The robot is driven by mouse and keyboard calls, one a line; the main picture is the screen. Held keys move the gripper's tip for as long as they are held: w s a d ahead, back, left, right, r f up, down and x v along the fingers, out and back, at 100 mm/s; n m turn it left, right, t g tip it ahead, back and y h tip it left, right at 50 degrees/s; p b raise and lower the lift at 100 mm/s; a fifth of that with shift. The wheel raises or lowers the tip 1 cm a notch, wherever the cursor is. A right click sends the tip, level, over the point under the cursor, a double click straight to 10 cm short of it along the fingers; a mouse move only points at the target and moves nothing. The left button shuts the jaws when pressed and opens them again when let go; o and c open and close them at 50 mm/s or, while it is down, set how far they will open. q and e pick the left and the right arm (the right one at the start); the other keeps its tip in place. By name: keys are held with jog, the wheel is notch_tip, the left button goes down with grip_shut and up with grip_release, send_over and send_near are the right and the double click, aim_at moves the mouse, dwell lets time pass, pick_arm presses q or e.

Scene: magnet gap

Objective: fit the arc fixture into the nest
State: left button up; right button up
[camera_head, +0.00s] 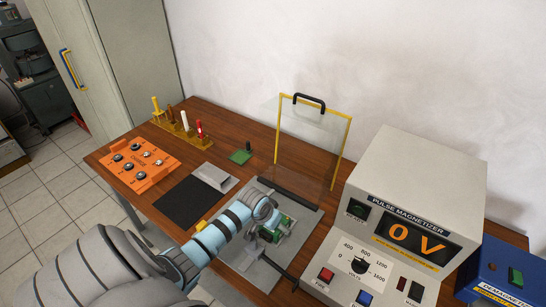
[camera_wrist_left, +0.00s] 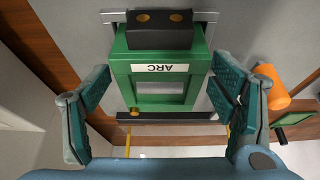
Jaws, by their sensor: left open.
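The green arc fixture (camera_wrist_left: 122,72), with a white label reading ARC upside down, lies between the fingers of my left gripper (camera_wrist_left: 160,108) in the left wrist view. A dark block with two holes (camera_wrist_left: 160,28) sits at its far end. The fingers stand apart on either side, with gaps to the fixture visible. In the head view my left gripper (camera_head: 268,228) is over the grey plate (camera_head: 240,262), and the green fixture shows partly beside it (camera_head: 285,223). Grey edges (camera_wrist_left: 112,17) show around the fixture's far end; I cannot tell whether it is seated in the nest. My right gripper is out of view.
A clear guard with a yellow frame (camera_head: 279,125) stands behind the plate. The pulse magnetizer (camera_head: 420,150), reading 0 V, stands to the right. A small green piece (camera_head: 239,157), a black mat (camera_head: 186,203) and an orange knob box (camera_head: 139,165) lie left.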

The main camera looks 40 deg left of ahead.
pick_arm(q)
jog(key=shift+r, duration=0.1)
jog(key=shift+s+r, duration=0.1)
jog(key=shift+r, duration=0.2)
jog(key=p+v, duration=0.3)
jog(key=v, duration=0.8)
jog(key=shift+r, duration=0.1)
jog(key=shift+s, duration=0.1)
